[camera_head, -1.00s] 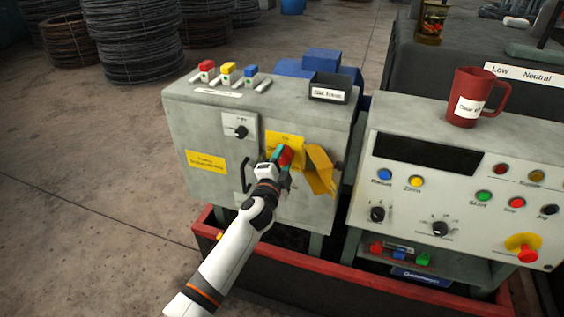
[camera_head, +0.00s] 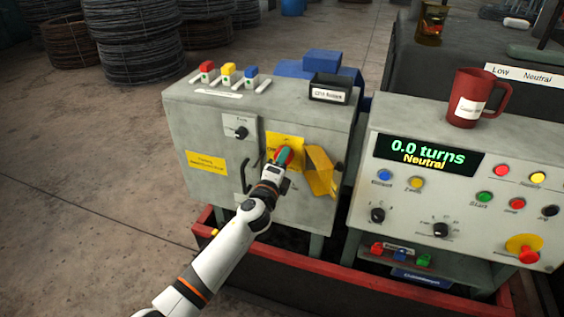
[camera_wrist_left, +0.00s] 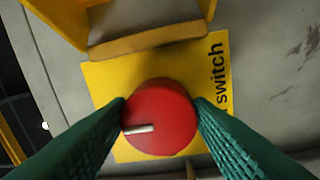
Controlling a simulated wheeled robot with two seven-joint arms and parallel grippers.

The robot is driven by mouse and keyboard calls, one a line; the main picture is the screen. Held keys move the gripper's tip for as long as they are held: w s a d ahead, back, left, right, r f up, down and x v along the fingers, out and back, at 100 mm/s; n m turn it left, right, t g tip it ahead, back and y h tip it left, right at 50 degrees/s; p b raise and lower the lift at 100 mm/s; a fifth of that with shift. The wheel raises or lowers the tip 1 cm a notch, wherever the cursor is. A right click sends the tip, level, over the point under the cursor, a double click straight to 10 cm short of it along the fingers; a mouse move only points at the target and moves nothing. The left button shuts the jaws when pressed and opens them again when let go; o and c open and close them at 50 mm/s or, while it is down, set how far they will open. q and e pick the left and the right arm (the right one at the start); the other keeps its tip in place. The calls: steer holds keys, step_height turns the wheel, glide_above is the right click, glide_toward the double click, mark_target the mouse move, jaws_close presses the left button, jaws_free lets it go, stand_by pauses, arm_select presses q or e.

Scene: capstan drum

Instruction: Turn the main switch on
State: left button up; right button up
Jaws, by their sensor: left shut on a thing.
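The main switch is a round red knob (camera_wrist_left: 160,118) with a pale pointer line, on a yellow plate (camera_wrist_left: 103,82) lettered "switch" on the grey cabinet. In the wrist view the pointer lies nearly level, toward the left. My left gripper (camera_head: 284,155) is at the knob, its green fingers (camera_wrist_left: 160,120) closed on both sides of it. In the head view the gripper hides most of the knob. A yellow hinged cover (camera_head: 320,172) stands open beside the switch. The console display (camera_head: 428,151) is lit and reads "0.0 turns" and "Neutral". My right gripper is not in view.
The cabinet also carries a black handle (camera_head: 245,176) and a small rotary knob (camera_head: 241,132). Three coloured toggles (camera_head: 229,70) and a black labelled box (camera_head: 330,88) are on top. A red mug (camera_head: 477,97) stands on the console. A red-rimmed tray (camera_head: 345,268) surrounds the base.

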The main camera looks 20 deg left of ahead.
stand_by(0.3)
arm_select(q)
steer(key=o, duration=1)
steer(key=s, duration=1.2)
steer(key=shift+a+f+b, duration=0.2)
steer(key=shift+f+b, duration=0.15)
steer(key=shift+f, duration=0.05)
